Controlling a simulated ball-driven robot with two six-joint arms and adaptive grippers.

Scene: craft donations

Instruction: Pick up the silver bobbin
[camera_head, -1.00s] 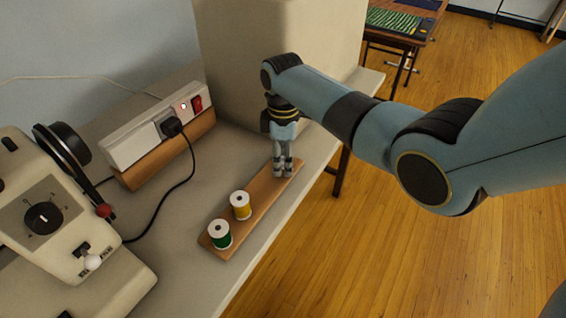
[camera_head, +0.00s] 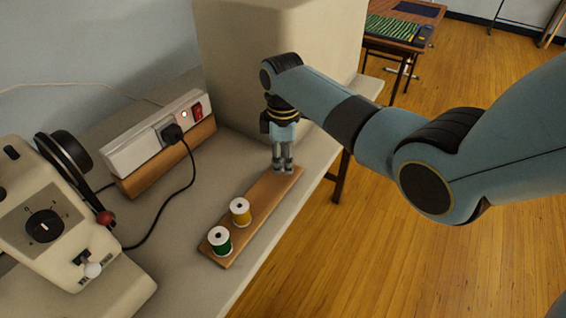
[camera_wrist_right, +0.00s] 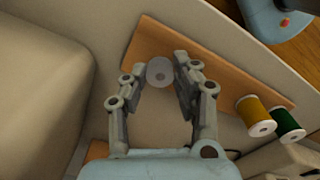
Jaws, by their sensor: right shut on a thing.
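The silver bobbin (camera_wrist_right: 159,72) shows in the right wrist view as a round grey disc between the fingertips. My right gripper (camera_head: 283,168) points down over the far end of a wooden strip (camera_head: 262,206) and is shut on the bobbin. In the wrist view the fingers of my right gripper (camera_wrist_right: 162,80) flank the disc. In the head view the fingers hide the bobbin. I cannot tell whether it touches the strip or is just clear of it. My left gripper is not in view.
A yellow spool (camera_head: 240,212) and a green spool (camera_head: 220,241) stand on the strip's near end. A sewing machine (camera_head: 60,225) stands at left, a power strip (camera_head: 150,140) with a black cord behind. A large beige block (camera_head: 280,60) rises behind my gripper. The table edge is close at right.

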